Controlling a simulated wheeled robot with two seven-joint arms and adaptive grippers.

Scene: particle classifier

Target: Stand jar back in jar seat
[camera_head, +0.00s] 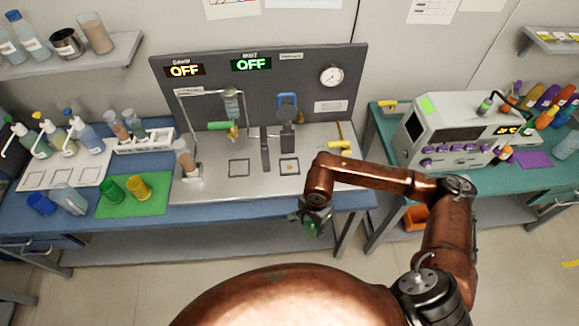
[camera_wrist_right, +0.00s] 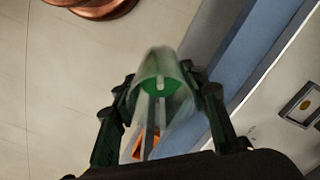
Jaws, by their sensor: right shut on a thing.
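My right gripper (camera_head: 314,218) is in front of the steel station, past the front edge of the bench. In the right wrist view its two fingers (camera_wrist_right: 162,95) are shut on a clear jar (camera_wrist_right: 160,66) with green inside or at its base. In the head view the jar shows only as a small green patch (camera_head: 312,229) under my copper-coloured arm. Two outlined squares lie on the station's deck, a plain one (camera_head: 239,168) and one with a yellow mark (camera_head: 290,167). I cannot tell which is the jar seat. My left gripper is out of view.
The station (camera_head: 215,181) stands on a blue bench, with a bottle (camera_head: 186,158) at its left and a clamp fixture (camera_head: 286,110). A green mat (camera_head: 108,208) bears green and yellow cups. A grey instrument (camera_head: 450,135) stands on the right bench. The floor before the benches is clear.

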